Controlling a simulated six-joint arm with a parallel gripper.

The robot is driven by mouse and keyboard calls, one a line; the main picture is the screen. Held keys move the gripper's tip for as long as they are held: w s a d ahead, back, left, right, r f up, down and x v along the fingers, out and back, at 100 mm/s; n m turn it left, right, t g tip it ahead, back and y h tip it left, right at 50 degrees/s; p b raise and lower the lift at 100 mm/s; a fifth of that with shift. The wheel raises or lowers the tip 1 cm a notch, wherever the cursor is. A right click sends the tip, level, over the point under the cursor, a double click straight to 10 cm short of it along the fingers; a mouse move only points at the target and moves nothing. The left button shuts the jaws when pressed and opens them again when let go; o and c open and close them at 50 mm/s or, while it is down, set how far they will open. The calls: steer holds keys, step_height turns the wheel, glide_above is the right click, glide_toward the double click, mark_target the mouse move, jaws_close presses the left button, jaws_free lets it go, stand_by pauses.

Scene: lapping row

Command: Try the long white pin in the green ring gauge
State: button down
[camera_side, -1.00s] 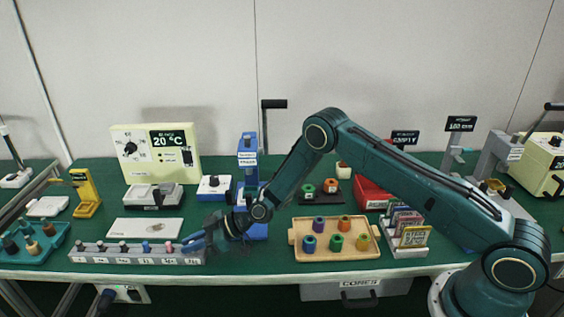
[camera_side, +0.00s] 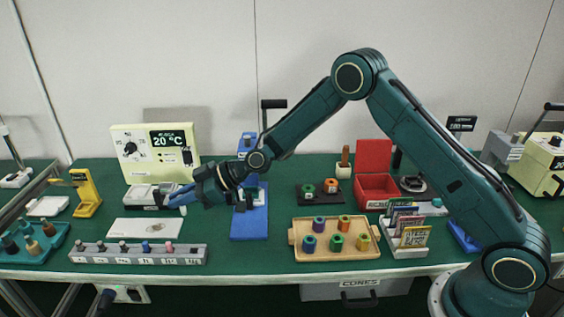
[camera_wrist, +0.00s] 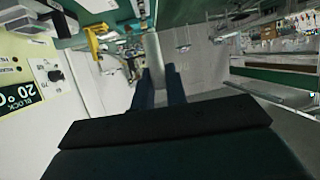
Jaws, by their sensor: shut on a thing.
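My gripper (camera_side: 174,199) is raised at the left of the side view, pointing left, above the back right of the grey pin rack (camera_side: 137,258). In the wrist view its two blue fingers (camera_wrist: 159,92) are shut on a pale, whitish cylinder, the white pin (camera_wrist: 153,58), which stands out beyond the fingertips. A green ring (camera_side: 336,242) sits in the front row of the wooden tray (camera_side: 299,255), well right of my gripper. Another green-marked piece (camera_side: 309,192) sits on a black stand (camera_side: 320,200).
The rack holds several dark, blue and pink-topped pins. A white plate (camera_side: 146,229) lies behind it, below my gripper. A blue stand (camera_side: 249,226) is between my gripper and the tray. An open red box (camera_side: 376,187) and card rack (camera_side: 405,250) stand further right.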

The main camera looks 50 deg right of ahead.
steer(key=shift+r, duration=2.25)
steer(key=shift+r, duration=0.25)
step_height(320, 180, up, 18)
steer(key=s+d+m+t+h, duration=0.2)
steer(key=s+d+m+h, duration=0.1)
steer(key=d, duration=1.8)
steer(key=s+d+m+t+h, duration=0.2)
steer(key=s+d+m+h, duration=0.1)
steer(key=d, duration=1.8)
step_height(320, 180, down, 28)
steer(key=shift+w+a, duration=0.2)
steer(key=shift+a, duration=0.1)
steer(key=shift+f, duration=0.15)
